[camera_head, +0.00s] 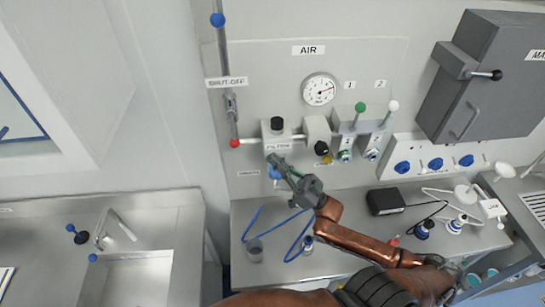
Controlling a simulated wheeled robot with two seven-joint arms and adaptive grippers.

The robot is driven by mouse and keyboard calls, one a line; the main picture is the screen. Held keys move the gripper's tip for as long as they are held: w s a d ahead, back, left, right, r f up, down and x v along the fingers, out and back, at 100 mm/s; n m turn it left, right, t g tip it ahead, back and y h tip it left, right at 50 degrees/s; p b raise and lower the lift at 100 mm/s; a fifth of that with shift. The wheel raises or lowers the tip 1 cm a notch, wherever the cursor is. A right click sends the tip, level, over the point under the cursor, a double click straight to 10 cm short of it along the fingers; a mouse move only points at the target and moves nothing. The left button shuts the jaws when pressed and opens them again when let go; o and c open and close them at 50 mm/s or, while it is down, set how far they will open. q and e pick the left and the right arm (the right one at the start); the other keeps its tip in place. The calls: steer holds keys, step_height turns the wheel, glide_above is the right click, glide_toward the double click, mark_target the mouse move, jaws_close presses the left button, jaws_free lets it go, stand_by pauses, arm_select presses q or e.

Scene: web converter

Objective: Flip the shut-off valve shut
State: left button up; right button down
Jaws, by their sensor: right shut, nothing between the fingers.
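The vertical pipe (222,50) runs down the left side of the wall panel. The SHUT-OFF label (226,82) is on it, with a small metal valve fitting (231,103) just below. A red knob (235,143) is at the pipe's lower end and a blue knob (217,19) near its top. Which way the valve handle is turned is hard to tell. My right gripper (273,161) is shut and empty, right of and a little below the red knob, apart from it. It overlaps the blue part under the filter unit (278,133); contact is unclear. My left gripper is out of view.
The AIR gauge (319,89), green-knobbed lever (360,107) and white-knobbed lever (393,105) are on the panel to the right. A grey switch box (483,80) juts out at far right. Blue hose (250,222) lies on the bench below; a sink (130,280) is at left.

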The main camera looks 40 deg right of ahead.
mark_target(233, 131)
steer(key=p+x, duration=0.1)
steer(key=x, duration=0.2)
steer(key=f+p+x, duration=0.1)
steer(key=x, duration=0.2)
steer(key=w+p+x, duration=0.1)
steer(key=x, duration=0.2)
steer(key=shift+w+a, duration=0.35)
steer(key=shift+a, duration=0.15)
steer(key=shift+w+a+f+p, duration=0.1)
steer(key=shift+w+a+p, duration=0.1)
steer(key=shift+w+p, duration=0.15)
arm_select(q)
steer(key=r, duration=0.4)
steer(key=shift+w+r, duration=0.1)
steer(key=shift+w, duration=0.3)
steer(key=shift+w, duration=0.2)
